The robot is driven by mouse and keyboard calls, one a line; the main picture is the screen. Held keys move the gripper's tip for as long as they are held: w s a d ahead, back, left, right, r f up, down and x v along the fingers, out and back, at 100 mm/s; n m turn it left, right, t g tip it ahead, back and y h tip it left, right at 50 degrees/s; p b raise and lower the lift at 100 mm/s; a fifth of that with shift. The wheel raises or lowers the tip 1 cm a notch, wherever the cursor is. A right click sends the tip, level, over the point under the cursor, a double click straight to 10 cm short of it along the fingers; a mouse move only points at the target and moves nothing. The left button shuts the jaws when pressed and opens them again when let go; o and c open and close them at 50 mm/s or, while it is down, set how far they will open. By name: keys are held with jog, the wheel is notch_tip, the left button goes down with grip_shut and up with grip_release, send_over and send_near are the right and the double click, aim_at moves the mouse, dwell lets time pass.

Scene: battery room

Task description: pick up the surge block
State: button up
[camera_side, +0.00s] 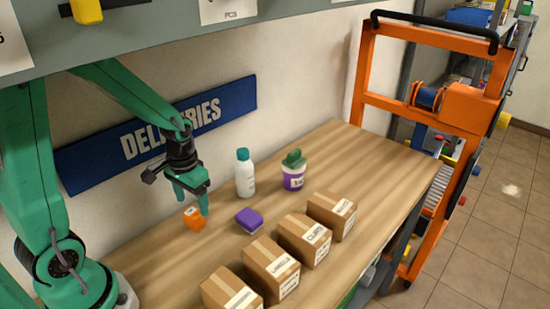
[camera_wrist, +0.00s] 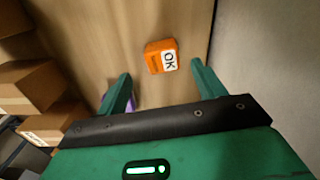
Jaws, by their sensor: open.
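A small orange block (camera_side: 194,218) with a white label lies on the wooden table; I take it to be the surge block. In the wrist view the orange block (camera_wrist: 153,57) shows "OK" on its label and appears between and beyond my fingertips. My gripper (camera_side: 191,204) is open, pointing down just above the block, with nothing held. In the wrist view my gripper (camera_wrist: 161,71) has one finger on each side of the picture's middle. The gap between fingers and block is hard to judge.
A purple block (camera_side: 249,220) lies right of the orange one. A white bottle (camera_side: 245,176) and a purple tub (camera_side: 293,175) with a green lid stand behind it. Several cardboard boxes (camera_side: 304,238) line the front edge. The wooden table (camera_side: 365,155) is clear at the far right.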

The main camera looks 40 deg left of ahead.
aim_at(193, 213)
jog(key=shift+f, duration=0.3)
jog(key=shift+a+f, duration=0.2)
jog(key=shift+f, duration=2.25)
jog(key=c, duration=1.1)
